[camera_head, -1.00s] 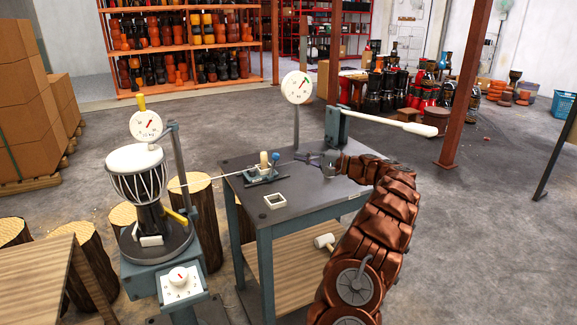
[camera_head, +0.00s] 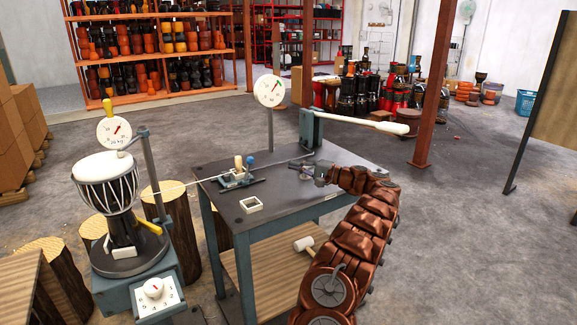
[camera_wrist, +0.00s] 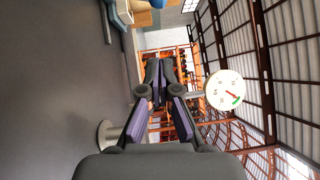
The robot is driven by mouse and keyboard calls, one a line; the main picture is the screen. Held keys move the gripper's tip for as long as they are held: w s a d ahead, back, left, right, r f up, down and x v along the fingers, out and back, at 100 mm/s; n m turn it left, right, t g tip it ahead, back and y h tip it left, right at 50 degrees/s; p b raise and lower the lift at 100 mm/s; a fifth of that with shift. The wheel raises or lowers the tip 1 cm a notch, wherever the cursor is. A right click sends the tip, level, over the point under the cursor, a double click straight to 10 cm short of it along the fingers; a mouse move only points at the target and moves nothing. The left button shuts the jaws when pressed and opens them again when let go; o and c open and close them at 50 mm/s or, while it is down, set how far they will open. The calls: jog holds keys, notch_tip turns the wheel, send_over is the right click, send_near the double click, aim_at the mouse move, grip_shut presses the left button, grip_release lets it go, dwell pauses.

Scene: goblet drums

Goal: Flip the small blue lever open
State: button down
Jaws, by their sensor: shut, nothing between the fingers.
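A small blue-topped lever (camera_head: 249,160) stands on a low clamp fixture (camera_head: 236,182) on the dark workbench top, beside a cream knob (camera_head: 238,162). Its exact tilt is too small to tell. My gripper (camera_head: 300,168) is over the bench, to the right of the lever and apart from it. In the wrist view the gripper fingers (camera_wrist: 160,78) are shut with nothing held. The lever cannot be made out in the wrist view.
A dial on a post (camera_head: 269,91) and a press with a long white-handled lever (camera_head: 376,125) stand at the bench's back. A small white square frame (camera_head: 250,204) lies in front of the fixture. A drum (camera_head: 105,182) on a stand is at left. A rod runs towards the fixture.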

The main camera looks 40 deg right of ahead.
aim_at(248, 169)
jog(key=x, duration=0.8)
jog(key=shift+a, duration=0.1)
jog(key=shift+w+a+r, duration=0.1)
jog(key=shift+w+a, duration=0.15)
jog(key=shift+a, duration=0.7)
jog(key=shift+w+a+r, duration=0.1)
jog(key=shift+w+a, duration=0.15)
jog(key=shift+a, duration=0.7)
jog(key=shift+a, duration=0.1)
